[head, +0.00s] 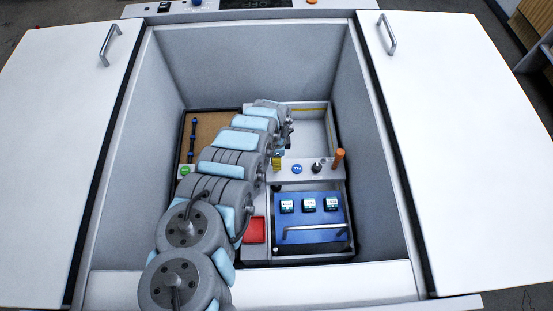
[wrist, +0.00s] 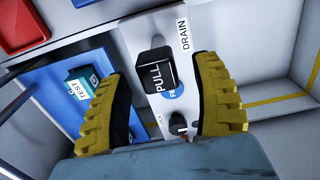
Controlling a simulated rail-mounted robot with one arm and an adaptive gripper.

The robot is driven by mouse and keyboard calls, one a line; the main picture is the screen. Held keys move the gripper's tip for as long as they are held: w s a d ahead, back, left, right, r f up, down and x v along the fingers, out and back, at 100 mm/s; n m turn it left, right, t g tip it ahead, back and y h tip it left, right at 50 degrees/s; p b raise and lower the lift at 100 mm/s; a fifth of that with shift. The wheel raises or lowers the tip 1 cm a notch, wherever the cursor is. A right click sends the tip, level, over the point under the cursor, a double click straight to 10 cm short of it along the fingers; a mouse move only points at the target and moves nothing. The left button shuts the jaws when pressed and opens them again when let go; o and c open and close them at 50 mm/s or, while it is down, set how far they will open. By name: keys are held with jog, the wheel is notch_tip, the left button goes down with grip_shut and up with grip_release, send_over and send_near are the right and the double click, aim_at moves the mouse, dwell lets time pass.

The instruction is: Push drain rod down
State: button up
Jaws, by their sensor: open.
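The black cap marked PULL (wrist: 155,72) stands on the light panel beside the DRAIN label, in the wrist view; it looks like the top of the drain rod. It is raised above the panel, but how far I cannot tell. My gripper (wrist: 165,85) is open and empty, its yellow ridged fingers to the left and right of the cap in the picture. Whether a finger touches it I cannot tell. In the head view my gripper (head: 277,161) is at the left end of the panel, and I cannot make out the cap there.
On the panel (head: 305,178) are a blue disc (head: 297,169), a black knob (head: 318,165) and an orange handle (head: 339,157). A blue tray (head: 308,235) with three cubes and a metal bar lies in front. A red bin (head: 255,230) is beside it. Grey walls enclose the well.

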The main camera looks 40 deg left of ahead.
jog(key=shift+s+a+r, duration=0.1)
jog(key=shift+s+r, duration=0.05)
jog(key=shift+r, duration=4.7)
jog(key=shift+r, duration=0.1)
